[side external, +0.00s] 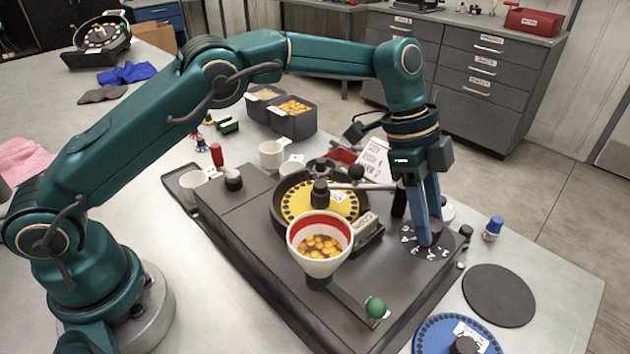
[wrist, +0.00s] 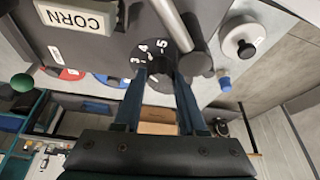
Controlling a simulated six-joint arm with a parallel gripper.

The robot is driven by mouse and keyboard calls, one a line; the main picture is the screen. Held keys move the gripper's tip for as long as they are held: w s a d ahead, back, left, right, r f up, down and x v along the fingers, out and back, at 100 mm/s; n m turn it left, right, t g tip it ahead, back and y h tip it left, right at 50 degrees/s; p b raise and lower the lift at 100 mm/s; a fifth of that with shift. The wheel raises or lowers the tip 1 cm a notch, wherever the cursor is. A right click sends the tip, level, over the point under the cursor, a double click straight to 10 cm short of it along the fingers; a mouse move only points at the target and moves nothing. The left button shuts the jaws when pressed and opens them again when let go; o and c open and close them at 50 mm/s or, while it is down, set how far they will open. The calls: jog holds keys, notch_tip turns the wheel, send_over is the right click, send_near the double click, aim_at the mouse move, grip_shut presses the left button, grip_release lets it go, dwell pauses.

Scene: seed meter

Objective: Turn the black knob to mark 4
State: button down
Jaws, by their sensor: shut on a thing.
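My gripper (side external: 427,238) points down at the right end of the grey machine, its blue fingers shut around the black knob. The knob sits on a dark round dial (side external: 408,242) with white marks and is mostly hidden by the fingers in the side view. In the wrist view, my gripper (wrist: 161,88) has one finger on each side of the black knob (wrist: 163,78). White numbers 3, 4 and 5 show on the dial (wrist: 153,48) beyond it. I cannot tell which mark the knob's pointer faces.
A white cup with a red inner band (side external: 320,244), holding yellow seeds, stands in front of the yellow seed plate (side external: 297,204). A CORN label (wrist: 77,16) and a grey rod (wrist: 172,24) are close to the dial. A green ball handle (side external: 376,307) is at the front.

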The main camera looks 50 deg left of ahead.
aim_at(411, 229)
jog(key=shift+m, duration=0.4)
jog(key=shift+c, duration=2.4)
grip_release()
jog(key=shift+r, duration=0.1)
jog(key=shift+v, duration=2.5)
jog(key=shift+w, duration=0.15)
